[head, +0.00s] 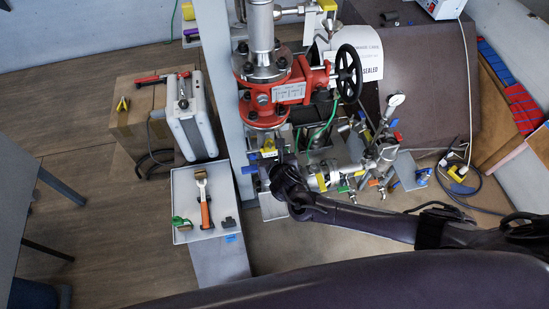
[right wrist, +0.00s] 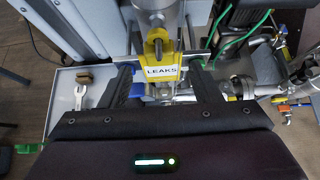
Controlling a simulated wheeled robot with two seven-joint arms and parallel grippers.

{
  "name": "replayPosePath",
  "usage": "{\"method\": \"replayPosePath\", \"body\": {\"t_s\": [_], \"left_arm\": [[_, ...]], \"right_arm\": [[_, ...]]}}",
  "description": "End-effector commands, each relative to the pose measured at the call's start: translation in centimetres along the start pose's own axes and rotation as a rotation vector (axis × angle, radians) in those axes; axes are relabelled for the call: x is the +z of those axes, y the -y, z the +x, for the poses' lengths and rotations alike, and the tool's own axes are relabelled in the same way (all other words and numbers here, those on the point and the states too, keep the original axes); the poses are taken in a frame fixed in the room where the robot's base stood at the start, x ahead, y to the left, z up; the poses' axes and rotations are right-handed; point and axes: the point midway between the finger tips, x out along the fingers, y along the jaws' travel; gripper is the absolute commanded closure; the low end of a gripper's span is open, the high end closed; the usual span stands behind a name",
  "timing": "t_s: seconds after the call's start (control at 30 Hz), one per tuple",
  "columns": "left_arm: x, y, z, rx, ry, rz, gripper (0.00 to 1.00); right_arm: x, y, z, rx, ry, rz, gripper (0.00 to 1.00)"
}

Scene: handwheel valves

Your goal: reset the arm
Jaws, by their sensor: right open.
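My right arm reaches in from the right in the head view, and its gripper (head: 277,168) is in front of the pipework below the red valve (head: 270,88). In the right wrist view the right gripper (right wrist: 163,82) is open, with its two dark fingers well apart. A yellow lock with a white "LEAKS" tag (right wrist: 162,70) shows between and beyond the fingers; nothing is seen clamped. Whether a finger touches it I cannot tell. My left gripper is not in view.
The black handwheel (head: 348,73) is at the valve's right. A pressure gauge (head: 395,100) and small valves with coloured handles crowd the lower right. A grey tray (head: 183,184) with a brush and tools is at the left, near a white case (head: 190,120). Open floor lies further left.

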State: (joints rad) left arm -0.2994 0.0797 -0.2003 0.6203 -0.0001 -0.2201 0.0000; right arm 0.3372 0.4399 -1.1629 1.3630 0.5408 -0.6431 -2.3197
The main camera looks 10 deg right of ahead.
Motion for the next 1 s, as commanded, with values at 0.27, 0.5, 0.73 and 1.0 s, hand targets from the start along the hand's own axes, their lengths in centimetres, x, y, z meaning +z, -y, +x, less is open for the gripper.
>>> {"method": "replayPosePath", "body": {"t_s": [0.27,0.5,0.73,1.0], "left_arm": [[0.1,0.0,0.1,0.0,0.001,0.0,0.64],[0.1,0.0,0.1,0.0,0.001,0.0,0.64],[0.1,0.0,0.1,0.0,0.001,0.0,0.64],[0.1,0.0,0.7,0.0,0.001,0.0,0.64]], "right_arm": [[-0.1,0.0,-3.8,0.002,0.0,-0.001,0.43],[0.0,0.0,-4.6,0.0,-0.001,0.0,0.43],[0.0,0.0,-4.6,0.0,-0.001,0.001,0.43],[-3.7,2.0,-1.9,-0.046,-0.049,0.294,0.43]]}}
